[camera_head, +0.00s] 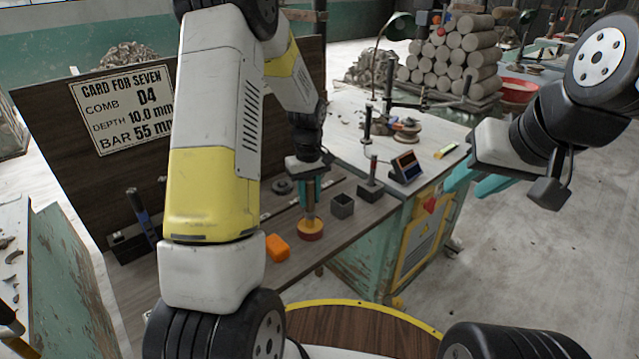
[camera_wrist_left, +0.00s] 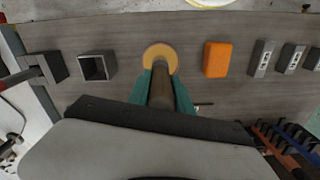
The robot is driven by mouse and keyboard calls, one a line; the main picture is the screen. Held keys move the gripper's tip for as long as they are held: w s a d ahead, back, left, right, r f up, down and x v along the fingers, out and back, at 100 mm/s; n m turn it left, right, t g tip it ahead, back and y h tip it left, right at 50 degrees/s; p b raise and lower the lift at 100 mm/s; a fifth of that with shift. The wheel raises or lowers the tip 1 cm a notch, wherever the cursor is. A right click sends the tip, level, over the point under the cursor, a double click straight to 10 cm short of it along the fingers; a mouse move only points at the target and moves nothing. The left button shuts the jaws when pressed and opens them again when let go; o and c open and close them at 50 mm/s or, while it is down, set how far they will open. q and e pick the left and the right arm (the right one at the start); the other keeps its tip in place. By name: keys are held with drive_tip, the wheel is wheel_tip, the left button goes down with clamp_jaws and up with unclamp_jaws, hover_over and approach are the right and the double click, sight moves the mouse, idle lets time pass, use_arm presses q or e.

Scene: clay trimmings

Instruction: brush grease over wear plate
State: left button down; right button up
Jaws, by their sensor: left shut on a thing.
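My left gripper (camera_head: 309,192) is shut on an upright brown handle (camera_head: 309,208), which also shows between the teal fingers in the left wrist view (camera_wrist_left: 161,90). Below the handle is a round yellow-topped, reddish-sided piece (camera_head: 311,231) at the bench top; it also shows in the left wrist view (camera_wrist_left: 159,55). I cannot tell whether it is part of the held tool or a separate tin. My right gripper (camera_head: 478,183) is open and empty, out to the right beyond the bench. I cannot clearly identify a wear plate.
An orange block (camera_head: 278,248) and an open grey box (camera_head: 343,206) stand on either side of the round piece on the wooden bench (camera_wrist_left: 203,103). A dark post on a base (camera_head: 371,188) stands farther right. A sign (camera_head: 124,108) is on the back board.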

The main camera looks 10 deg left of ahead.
sight(309, 180)
use_arm(q)
drive_tip(key=shift+r, duration=3.45)
